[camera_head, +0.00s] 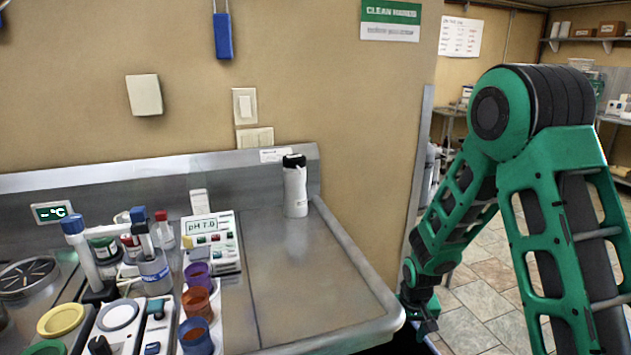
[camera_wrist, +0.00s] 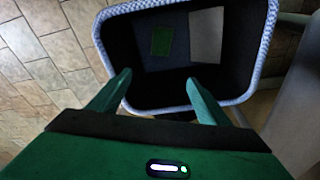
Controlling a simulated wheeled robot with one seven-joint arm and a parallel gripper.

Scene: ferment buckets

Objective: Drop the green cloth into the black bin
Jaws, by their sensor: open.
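In the wrist view the black bin (camera_wrist: 264,45) has a dark inside and a pale bluish, patterned rim. The green cloth (camera_wrist: 161,41) shows as a small flat green patch inside the bin, toward its far side. My gripper (camera_wrist: 158,78) is open and empty above the near part of the bin, its two green fingers spread apart and clear of the cloth. In the head view my gripper (camera_head: 425,322) hangs low beyond the counter's right edge. The bin is mostly hidden there by the counter and my arm.
A pale grey flat piece (camera_wrist: 206,35) lies in the bin beside the cloth. The steel counter (camera_head: 300,270) holds bottles, coloured cups (camera_head: 196,305), a pH meter (camera_head: 211,240) and a white bottle (camera_head: 295,185). Tiled floor (camera_head: 485,300) lies open to the right.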

